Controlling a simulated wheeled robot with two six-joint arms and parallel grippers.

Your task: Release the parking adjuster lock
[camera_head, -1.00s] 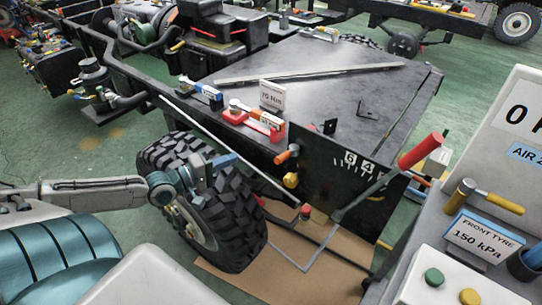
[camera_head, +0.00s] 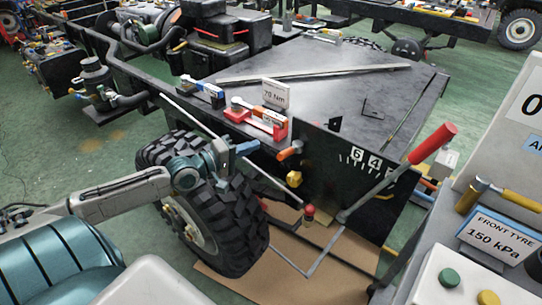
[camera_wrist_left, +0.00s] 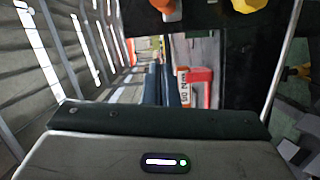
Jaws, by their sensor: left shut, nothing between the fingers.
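A black panel (camera_head: 340,170) on the chassis front carries a white number scale, an orange knob (camera_head: 290,150) and a yellow knob (camera_head: 294,179) below it. I cannot tell which part is the parking adjuster lock. My left gripper (camera_head: 248,148) is shut and empty, left of the orange knob and apart from it, above the big tyre (camera_head: 225,222). In the left wrist view its shut fingers (camera_wrist_left: 162,84) point at the chassis top, with the orange knob (camera_wrist_left: 167,8) and yellow knob (camera_wrist_left: 248,5) at the top edge. My right gripper is not in view.
A red-handled lever (camera_head: 432,145) slants up right of the panel. A torque tool in a red holder (camera_head: 258,122) and a 70 Nm sign (camera_head: 275,92) stand on the chassis. A FRONT TYRE console (camera_head: 490,238) is at lower right.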

